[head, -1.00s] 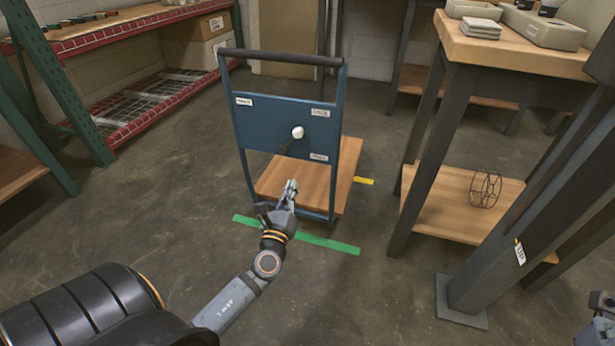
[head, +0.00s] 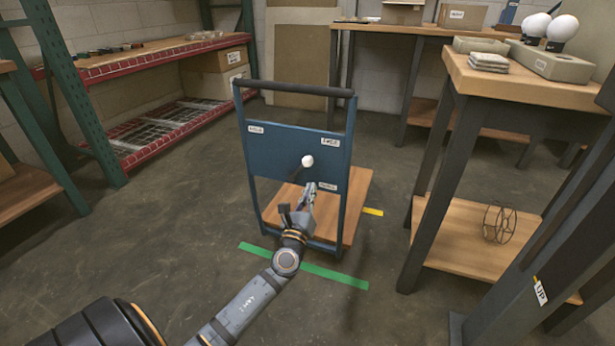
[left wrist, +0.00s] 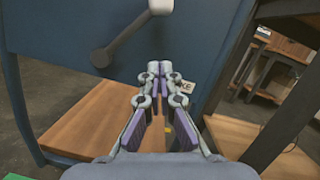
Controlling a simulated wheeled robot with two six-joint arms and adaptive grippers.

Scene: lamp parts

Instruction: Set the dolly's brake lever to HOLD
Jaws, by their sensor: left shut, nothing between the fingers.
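The dolly (head: 345,205) has a blue upright panel (head: 275,150), a black handle bar and a wooden deck. Its brake lever is a dark arm ending in a white knob (head: 307,160), pointing up and right from its pivot. In the left wrist view the lever's arm (left wrist: 122,36) rises from the pivot to the knob (left wrist: 160,6) at the top edge. Small white labels sit on the panel; their words are hard to read. My left gripper (head: 309,189) is shut and empty, below the knob; it also shows in the left wrist view (left wrist: 160,70), partly covering the lower-right label (left wrist: 187,87).
A green floor strip (head: 305,267) lies in front of the dolly, a yellow one (head: 372,211) to its right. A wooden workbench (head: 520,80) stands at the right, a red-edged shelf rack (head: 150,135) at the left. The floor between rack and dolly is clear.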

